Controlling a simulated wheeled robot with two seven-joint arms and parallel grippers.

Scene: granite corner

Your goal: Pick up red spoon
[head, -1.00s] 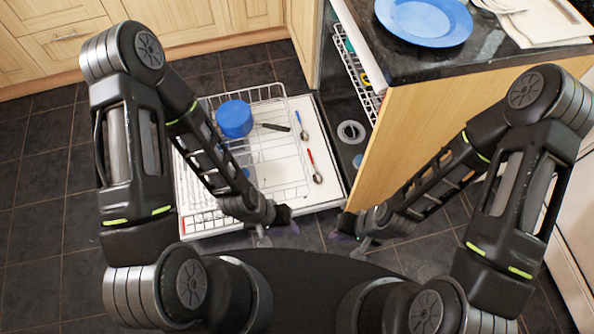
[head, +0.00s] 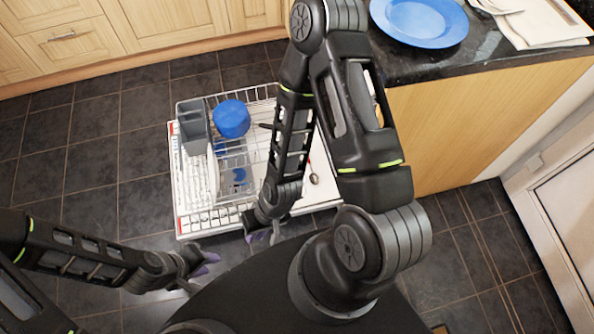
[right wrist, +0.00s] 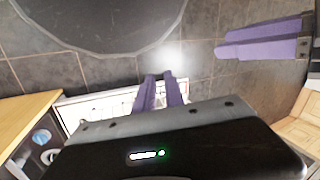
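The red spoon (head: 314,179) lies on the right part of the white open dishwasher door in the head view. Its bowl end shows; much of its red handle is hidden behind my right arm. My right gripper (head: 262,237) hangs near the door's front edge, below and left of the spoon in the picture and apart from it. My left gripper (head: 208,264) is further left, off the door. Its fingers also show in the right wrist view (right wrist: 260,40); their opening is unclear.
The dishwasher rack (head: 262,92) holds a blue bowl (head: 231,118) and a grey cutlery basket (head: 191,126). A dark-handled utensil (head: 265,126) is partly hidden. A blue plate (head: 418,22) is on the dark counter. Open tiled floor (head: 90,150) lies left of the door.

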